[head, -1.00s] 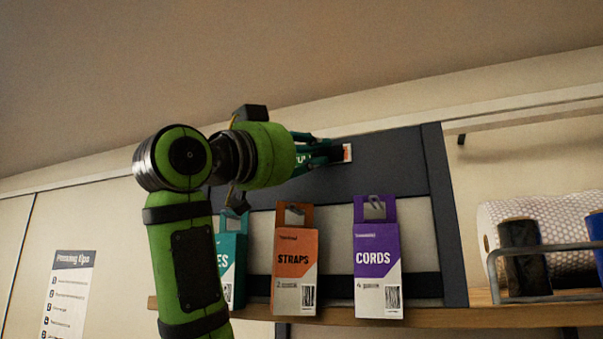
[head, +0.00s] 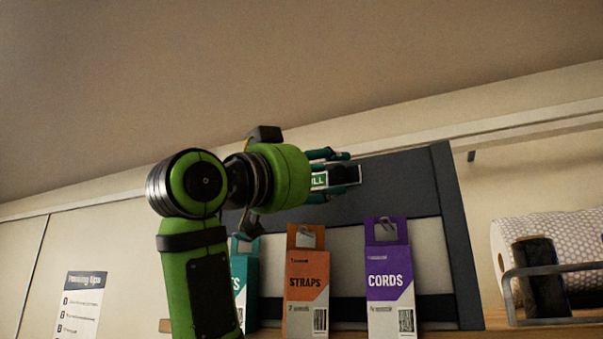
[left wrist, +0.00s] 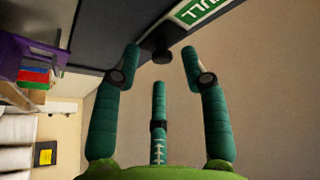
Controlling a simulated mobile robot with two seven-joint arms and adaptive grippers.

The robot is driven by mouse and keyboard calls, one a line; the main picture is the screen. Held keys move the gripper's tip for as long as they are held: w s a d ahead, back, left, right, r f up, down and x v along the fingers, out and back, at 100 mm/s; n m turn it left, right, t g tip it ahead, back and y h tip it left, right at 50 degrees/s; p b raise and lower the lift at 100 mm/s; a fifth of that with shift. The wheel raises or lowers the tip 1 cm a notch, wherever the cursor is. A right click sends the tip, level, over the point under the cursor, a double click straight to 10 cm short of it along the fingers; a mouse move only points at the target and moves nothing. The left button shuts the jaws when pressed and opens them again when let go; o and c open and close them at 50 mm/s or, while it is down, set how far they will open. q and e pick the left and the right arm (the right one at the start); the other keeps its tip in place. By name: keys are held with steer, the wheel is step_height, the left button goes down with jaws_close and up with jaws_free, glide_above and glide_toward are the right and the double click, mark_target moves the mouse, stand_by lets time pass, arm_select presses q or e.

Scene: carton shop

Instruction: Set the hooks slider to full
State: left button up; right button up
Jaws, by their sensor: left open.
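The hooks slider sits on the dark header board (head: 395,185) above the hanging cartons. Its window shows a green label (head: 319,180) ending in "ULL" at the left, and a dark part fills the right. In the left wrist view the green label (left wrist: 203,9) lies at the top, beside a round black knob (left wrist: 162,52). My left gripper (head: 336,175) is at the slider, with its fingers partly in front of it. In the left wrist view the gripper (left wrist: 162,60) is open, its fingers spread around the knob; contact cannot be told. My right gripper is not in view.
Orange STRAPS (head: 307,285) and purple CORDS (head: 391,285) cartons hang below the slider, with a teal one (head: 246,280) partly behind my arm.

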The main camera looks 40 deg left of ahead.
arm_select(q)
steer(key=v, duration=1)
steer(key=shift+s, duration=0.25)
